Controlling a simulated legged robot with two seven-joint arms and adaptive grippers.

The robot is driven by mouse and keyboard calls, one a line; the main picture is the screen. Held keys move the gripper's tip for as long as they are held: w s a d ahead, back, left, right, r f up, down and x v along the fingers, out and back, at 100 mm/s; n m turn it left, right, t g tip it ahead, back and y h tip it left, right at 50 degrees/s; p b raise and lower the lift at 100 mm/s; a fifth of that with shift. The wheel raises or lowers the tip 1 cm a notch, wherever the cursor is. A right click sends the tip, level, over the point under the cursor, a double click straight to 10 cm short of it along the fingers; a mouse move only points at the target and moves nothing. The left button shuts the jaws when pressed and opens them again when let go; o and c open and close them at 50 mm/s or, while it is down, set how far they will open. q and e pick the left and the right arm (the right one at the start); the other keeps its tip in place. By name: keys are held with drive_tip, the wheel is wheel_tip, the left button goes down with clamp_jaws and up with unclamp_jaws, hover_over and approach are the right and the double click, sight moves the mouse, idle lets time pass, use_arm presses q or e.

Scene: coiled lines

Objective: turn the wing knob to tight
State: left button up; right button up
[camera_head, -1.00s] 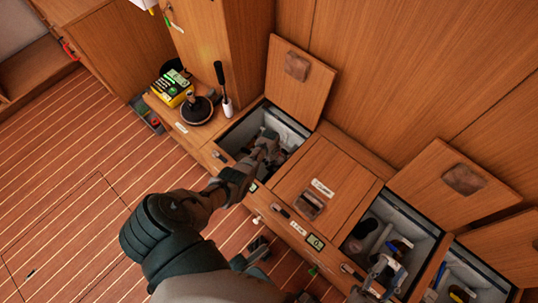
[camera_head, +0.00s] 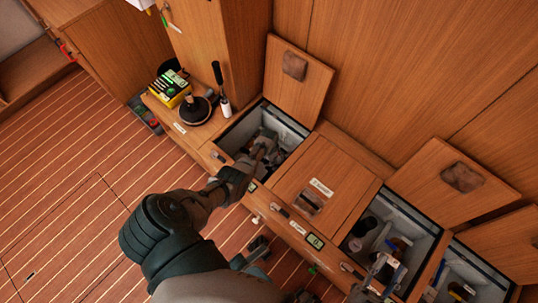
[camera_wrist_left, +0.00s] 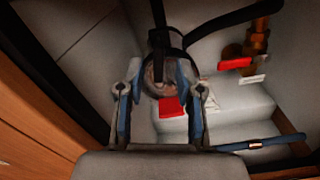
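My left gripper (camera_head: 264,146) reaches down into the open left locker (camera_head: 229,143) in the head view. In the left wrist view its two fingers (camera_wrist_left: 160,72) stand apart, on either side of a round grey-brown part (camera_wrist_left: 158,82) with a dark rim. I cannot tell whether they touch it, or whether this part is the wing knob. A red tab (camera_wrist_left: 171,106) shows just below it, between the fingers. My right gripper (camera_head: 382,270) is at the front of another open locker at lower right; its fingers are too small to judge.
A brass fitting with a red handle (camera_wrist_left: 246,55) is at upper right in the wrist view. Dark hoses (camera_wrist_left: 232,22) cross above. A yellow device (camera_head: 174,91) and a black-handled tool (camera_head: 220,85) stand left of the locker. A closed wooden lid (camera_head: 325,175) lies between the lockers.

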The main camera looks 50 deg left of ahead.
use_arm(q)
wheel_tip(320, 180, up, 12)
idle(0.6)
drive_tip(key=shift+f, duration=0.15)
idle(0.3)
